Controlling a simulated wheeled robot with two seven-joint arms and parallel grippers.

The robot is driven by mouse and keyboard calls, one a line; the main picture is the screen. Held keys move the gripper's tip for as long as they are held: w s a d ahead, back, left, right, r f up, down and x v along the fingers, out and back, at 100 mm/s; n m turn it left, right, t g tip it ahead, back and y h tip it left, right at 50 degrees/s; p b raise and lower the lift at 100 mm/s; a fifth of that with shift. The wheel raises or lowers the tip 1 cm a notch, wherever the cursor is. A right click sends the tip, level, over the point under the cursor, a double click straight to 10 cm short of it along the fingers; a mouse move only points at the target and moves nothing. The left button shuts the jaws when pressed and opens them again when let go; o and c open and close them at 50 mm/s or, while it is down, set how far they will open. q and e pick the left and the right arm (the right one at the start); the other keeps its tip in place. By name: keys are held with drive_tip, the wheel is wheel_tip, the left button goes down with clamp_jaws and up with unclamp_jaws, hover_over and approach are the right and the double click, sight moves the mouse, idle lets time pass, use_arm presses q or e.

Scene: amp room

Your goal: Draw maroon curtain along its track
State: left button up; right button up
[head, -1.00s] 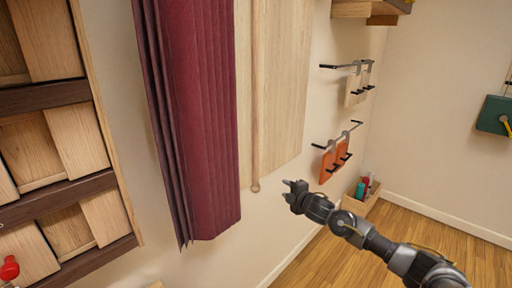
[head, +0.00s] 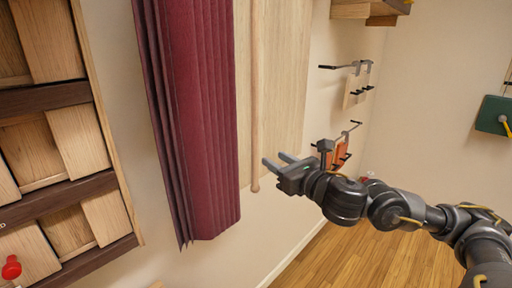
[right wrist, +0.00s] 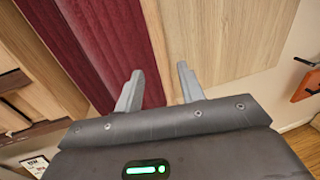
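The maroon curtain (head: 200,120) hangs in gathered folds at the left-centre of the head view; it also shows in the right wrist view (right wrist: 122,42). A thin wooden rod (head: 256,110) with a rounded lower end hangs just right of the curtain, in front of a pale wooden panel (head: 282,80). My right gripper (head: 274,158) is open and empty, its fingers pointing left near the rod's lower end. I cannot tell if they touch the rod. In the right wrist view the spread fingers (right wrist: 160,72) point towards the curtain's edge and panel. The curtain's track is out of view.
A wooden shelf unit (head: 58,135) with dark ledges stands at the left. Black wall hooks hold wooden and orange (head: 341,152) pieces behind my right arm. A shelf (head: 365,9) juts out above. The floor (head: 350,250) at lower right looks clear.

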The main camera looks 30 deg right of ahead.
sight(257, 148)
drive_tip(key=w, duration=0.3)
drive_tip(key=w+a+p, duration=0.1)
drive_tip(key=w, duration=0.2)
drive_tip(key=w+p, duration=0.1)
drive_tip(key=w, duration=0.1)
drive_tip(key=shift+w+a+r, duration=0.1)
drive_tip(key=shift+w+a, duration=0.05)
drive_tip(key=shift+w, duration=0.25)
drive_tip(key=shift+w+p, duration=0.4)
drive_tip(key=shift+w, duration=0.3)
drive_tip(key=shift+c, duration=0.3)
clamp_jaws()
